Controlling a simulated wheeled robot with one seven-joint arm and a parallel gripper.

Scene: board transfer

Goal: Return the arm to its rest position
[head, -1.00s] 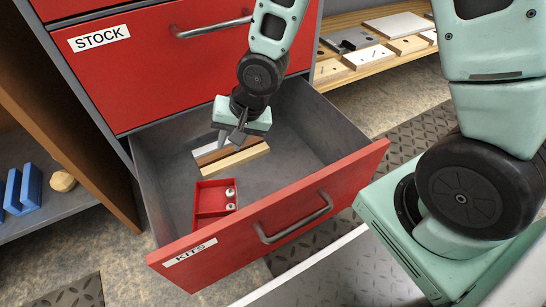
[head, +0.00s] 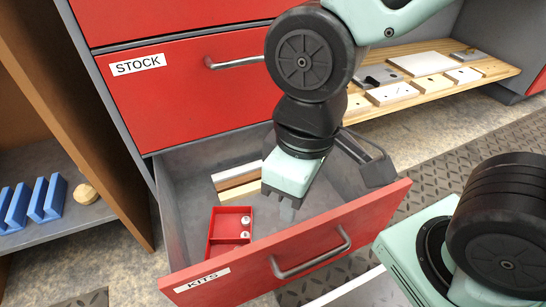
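My gripper (head: 288,209) hangs fingers-down inside the open drawer, right of the red tray and in front of the strips. Its pale green body hides the right part of the strips. I see no object in its fingers, but their gap is too small to judge. My arm reaches down to it from the upper right.
The open KITS drawer (head: 357,221) holds a red tray (head: 210,238) with two small metallic pieces, and white, brown and light wood strips (head: 238,193). The STOCK drawer (head: 180,99) above is shut. A wooden shelf (head: 497,70) with boards stands right; blue pieces (head: 37,199) left.

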